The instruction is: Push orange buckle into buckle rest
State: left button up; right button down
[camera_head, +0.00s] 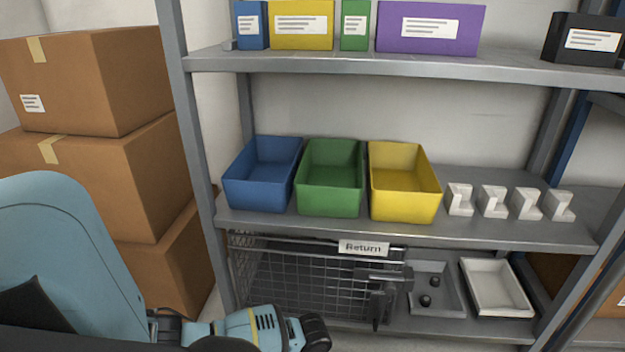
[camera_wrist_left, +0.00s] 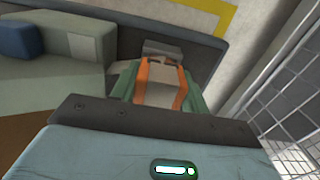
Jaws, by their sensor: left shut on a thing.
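An orange buckle (camera_wrist_left: 178,93) shows in the left wrist view as orange bands around a pale grey middle. It lies between the green-grey fingers of my left gripper (camera_wrist_left: 160,85), which is shut on it. A small grey block shape (camera_wrist_left: 162,48) shows just beyond the buckle; I cannot tell whether it is the buckle rest or whether they touch. In the head view my left arm reaches in low, before the shelf's lower left; the fingertips and buckle cannot be made out there. My right gripper is not in view.
A wire mesh cage (camera_head: 300,285) under the "Return" sign (camera_head: 363,248) stands close to my left arm, and mesh shows at the wrist view's right (camera_wrist_left: 290,110). Blue, green and yellow bins (camera_head: 405,205) and several white holders (camera_head: 492,203) stand above. Cardboard boxes (camera_head: 85,85) are stacked left.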

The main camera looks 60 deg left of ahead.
pick_arm(q)
jog(key=o, duration=1)
jog(key=shift+o, duration=0.6)
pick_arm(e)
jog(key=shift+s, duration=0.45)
pick_arm(q)
notch_tip(320, 180, up, 8)
jog(key=p, duration=0.4)
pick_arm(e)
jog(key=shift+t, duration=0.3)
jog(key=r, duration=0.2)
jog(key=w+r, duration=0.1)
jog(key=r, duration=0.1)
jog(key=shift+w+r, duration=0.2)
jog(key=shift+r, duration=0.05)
pick_arm(q)
jog(key=shift+f, duration=0.1)
